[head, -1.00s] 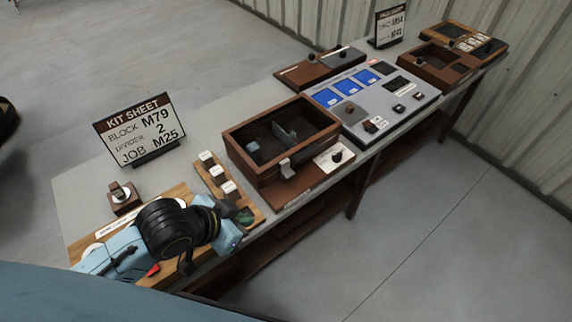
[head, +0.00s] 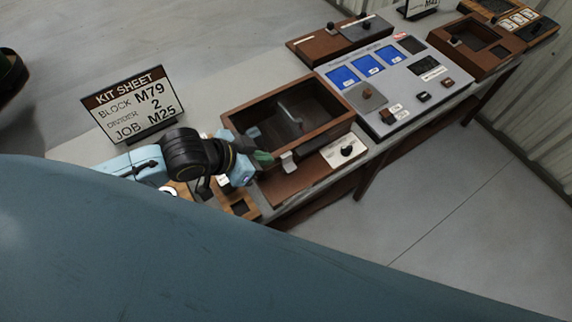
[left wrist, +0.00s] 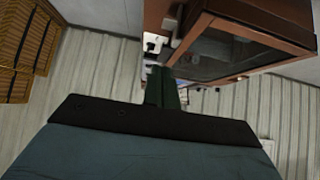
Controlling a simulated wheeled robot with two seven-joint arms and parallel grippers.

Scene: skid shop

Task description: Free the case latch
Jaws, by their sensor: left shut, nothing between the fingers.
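The case is a brown wooden box (head: 333,132) with a dark recessed inside, on a brown base in the middle of the bench. Its pale latch (head: 288,162) sits on the front wall. My left gripper (head: 266,157) is shut and empty, with its green fingers just left of the latch, close to the case's front wall. Whether they touch it I cannot tell. In the left wrist view the green fingers (left wrist: 162,86) point toward the case (left wrist: 262,12) and its latch (left wrist: 190,28). My right gripper is not in view.
A white plate with a black knob (head: 346,150) is right of the latch. A grey panel with blue screens (head: 372,64) stands beyond the case. The kit sheet sign (head: 131,103) stands at the left. Open floor lies at the right.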

